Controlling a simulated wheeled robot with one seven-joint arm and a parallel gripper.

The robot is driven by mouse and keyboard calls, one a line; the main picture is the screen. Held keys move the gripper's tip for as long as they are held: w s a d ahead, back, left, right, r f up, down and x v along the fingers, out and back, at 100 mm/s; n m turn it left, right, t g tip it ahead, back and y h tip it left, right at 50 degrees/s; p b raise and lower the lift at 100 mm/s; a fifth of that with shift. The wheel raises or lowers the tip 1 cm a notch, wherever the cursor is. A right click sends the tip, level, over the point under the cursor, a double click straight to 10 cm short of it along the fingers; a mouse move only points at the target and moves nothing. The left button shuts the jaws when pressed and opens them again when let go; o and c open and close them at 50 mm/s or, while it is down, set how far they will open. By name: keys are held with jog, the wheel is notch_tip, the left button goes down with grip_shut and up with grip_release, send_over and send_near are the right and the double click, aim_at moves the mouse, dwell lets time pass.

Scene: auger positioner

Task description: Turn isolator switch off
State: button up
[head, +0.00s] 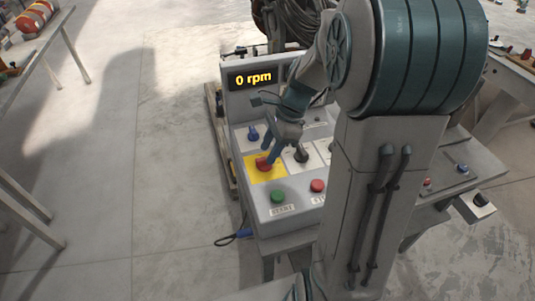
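A red knob (263,164) sits on a yellow plate (256,174) at the left of the grey control console (290,228); it looks like the isolator switch. My gripper (268,154) reaches down from the upper right, and its teal fingertips are right at the red knob. They overlap the knob's top and back in the picture. I cannot tell whether they grip it or only touch it, and the finger gap is too small to make out. A lit display (253,79) on the console reads "0 rpm".
A blue switch (253,133) is behind the yellow plate, and a black knob (300,154) is close on its right. A green button (278,196) and a red button (317,185) are in front. My arm hides the console's right part. Open floor lies left.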

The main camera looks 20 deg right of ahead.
jog(key=shift+x, duration=1.25)
grip_shut()
jog(key=shift+d, duration=0.1)
